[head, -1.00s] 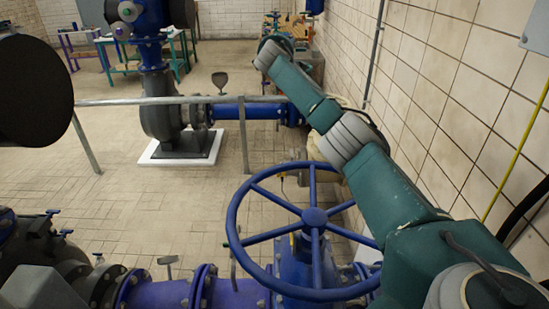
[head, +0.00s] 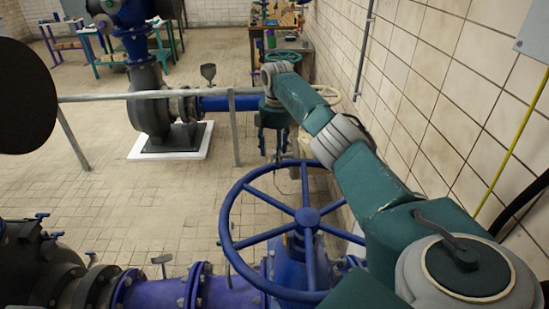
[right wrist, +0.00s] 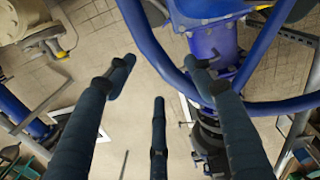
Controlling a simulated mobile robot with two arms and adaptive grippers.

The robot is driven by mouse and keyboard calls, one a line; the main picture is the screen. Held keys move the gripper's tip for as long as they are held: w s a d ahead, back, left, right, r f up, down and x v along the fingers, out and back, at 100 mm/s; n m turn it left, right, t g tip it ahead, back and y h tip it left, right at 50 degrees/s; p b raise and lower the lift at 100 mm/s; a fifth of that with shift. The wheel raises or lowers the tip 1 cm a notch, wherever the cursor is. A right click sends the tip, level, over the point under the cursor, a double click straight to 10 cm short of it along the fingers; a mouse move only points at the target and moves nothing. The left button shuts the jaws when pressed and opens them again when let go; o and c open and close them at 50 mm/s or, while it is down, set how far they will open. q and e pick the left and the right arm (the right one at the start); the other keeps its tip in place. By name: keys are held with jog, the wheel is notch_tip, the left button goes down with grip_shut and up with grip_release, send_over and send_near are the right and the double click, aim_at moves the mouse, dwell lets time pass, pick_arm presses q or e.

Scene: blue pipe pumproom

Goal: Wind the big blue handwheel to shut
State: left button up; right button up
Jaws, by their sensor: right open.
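The big blue handwheel (head: 308,217) lies tilted in the lower middle of the head view, with several spokes and a round hub. Its rim (right wrist: 153,45) also crosses the right wrist view, passing between and behind my fingers. My right gripper (head: 273,150) is open and empty, pointing down beyond the wheel's far rim in the head view. In the right wrist view my gripper (right wrist: 160,75) has its fingers spread; the right fingertip overlaps the rim. I cannot tell whether it touches. My left gripper is not in view.
Blue pipe and flanges (head: 165,292) run along the bottom left. A grey railing (head: 150,96) crosses behind the wheel, with a pump (head: 150,110) beyond. A tiled wall (head: 440,90) bounds the right side. Floor (head: 110,215) is clear at left middle.

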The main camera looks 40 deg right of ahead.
jog(key=shift+w+f, duration=0.2)
jog(key=shift+f, duration=2)
jog(key=shift+c, duration=0.5)
grip_shut()
